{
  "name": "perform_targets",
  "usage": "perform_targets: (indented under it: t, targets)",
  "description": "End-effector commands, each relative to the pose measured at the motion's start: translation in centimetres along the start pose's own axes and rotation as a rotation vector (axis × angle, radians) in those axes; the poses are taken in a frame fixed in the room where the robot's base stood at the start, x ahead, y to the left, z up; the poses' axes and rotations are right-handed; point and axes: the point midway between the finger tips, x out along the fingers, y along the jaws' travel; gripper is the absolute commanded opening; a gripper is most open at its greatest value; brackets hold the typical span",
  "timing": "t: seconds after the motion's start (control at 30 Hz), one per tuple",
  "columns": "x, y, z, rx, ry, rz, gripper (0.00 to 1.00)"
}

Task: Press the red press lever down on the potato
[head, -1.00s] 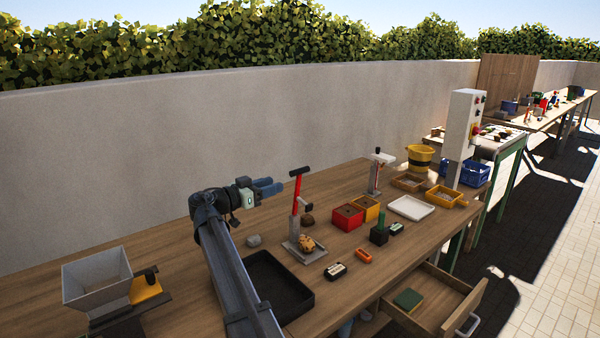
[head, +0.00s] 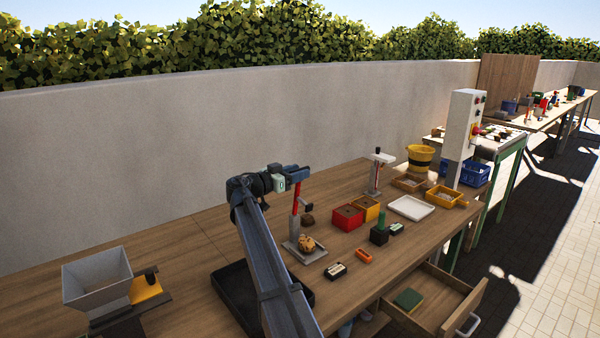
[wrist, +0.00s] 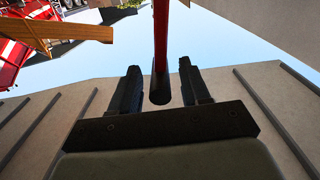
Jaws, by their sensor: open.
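The press (head: 291,250) stands upright on the table with its red post (head: 296,205). A brown potato (head: 306,243) lies on the press base. My gripper (head: 302,171) is at the top of the press, level with the red lever, and largely hides the lever in the head view. In the wrist view my gripper (wrist: 162,76) is open. The red lever (wrist: 161,40) runs between its two fingers, its dark end reaching in toward the palm. Clear gaps show on both sides of the lever.
A black tray (head: 229,300) lies under my arm. Red (head: 346,226) and yellow (head: 373,217) boxes stand right of the press. A white tray (head: 411,214) is farther right. An open drawer (head: 465,310) juts out in front. A grey hopper (head: 96,285) stands at left.

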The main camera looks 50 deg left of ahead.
Motion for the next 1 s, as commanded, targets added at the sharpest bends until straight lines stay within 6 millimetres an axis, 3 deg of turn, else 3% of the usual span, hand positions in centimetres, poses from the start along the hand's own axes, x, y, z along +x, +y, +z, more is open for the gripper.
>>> perform_targets:
  t: [0.2, 0.53, 1.0]
  targets:
    - [1.3, 0.0, 0.0, 0.0, 0.0, 0.0, 0.46]
    - [1.5, 0.0, 0.0, 0.0, 0.0, 0.0, 0.45]
    - [1.5, 0.0, 0.0, 0.0, 0.0, 0.0, 0.0]
